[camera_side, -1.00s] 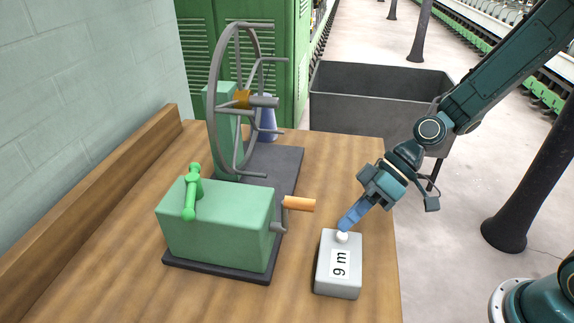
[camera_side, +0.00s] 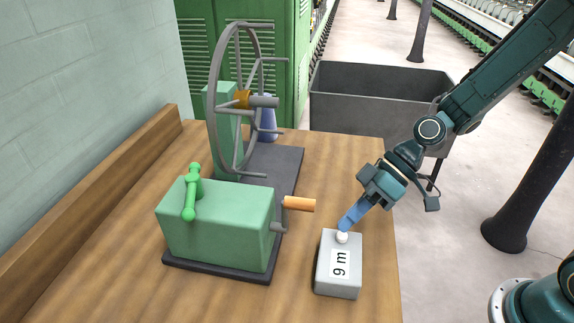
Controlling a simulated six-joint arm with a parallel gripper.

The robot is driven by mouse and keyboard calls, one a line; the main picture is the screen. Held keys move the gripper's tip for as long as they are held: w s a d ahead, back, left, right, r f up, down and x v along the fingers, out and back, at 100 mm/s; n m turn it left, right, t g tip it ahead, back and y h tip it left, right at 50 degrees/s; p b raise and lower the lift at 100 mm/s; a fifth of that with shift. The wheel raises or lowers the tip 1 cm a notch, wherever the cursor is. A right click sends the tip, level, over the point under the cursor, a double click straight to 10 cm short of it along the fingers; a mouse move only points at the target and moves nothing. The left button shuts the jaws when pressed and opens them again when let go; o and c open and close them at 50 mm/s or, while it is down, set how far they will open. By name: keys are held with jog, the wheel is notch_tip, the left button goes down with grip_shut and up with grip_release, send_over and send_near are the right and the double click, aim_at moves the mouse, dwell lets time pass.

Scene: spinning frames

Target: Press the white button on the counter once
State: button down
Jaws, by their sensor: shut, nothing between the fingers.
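The white button (camera_side: 342,237) is a small round knob on top of a grey counter box (camera_side: 338,284), near its far edge. The box stands on the wooden bench and has a white label reading "9 m" turned sideways on it. My gripper (camera_side: 347,224) is shut and empty, with blue fingers pointing down and left. Its fingertips are right at the button and appear to touch it or hover just above; I cannot tell which. The fingertips cover a small part of the button's far side.
A green box with an orange-handled crank (camera_side: 300,204) and a green lever (camera_side: 191,190) stands left of the counter. Behind it is a large spoked wheel (camera_side: 217,90) and a blue cone (camera_side: 267,120). A grey bin (camera_side: 375,100) stands beyond the bench.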

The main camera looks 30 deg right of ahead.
aim_at(347, 237)
jog(key=shift+f, duration=0.15)
jog(key=shift+f, duration=0.3)
jog(key=shift+f, duration=0.5)
dwell(1.4)
jog(key=shift+r, duration=0.1)
dwell(0.3)
jog(key=shift+r, duration=0.85)
jog(key=shift+r, duration=0.1)
notch_tip(347, 237, up, 5)
jog(key=shift+f, duration=0.1)
dwell(0.5)
dwell(0.6)
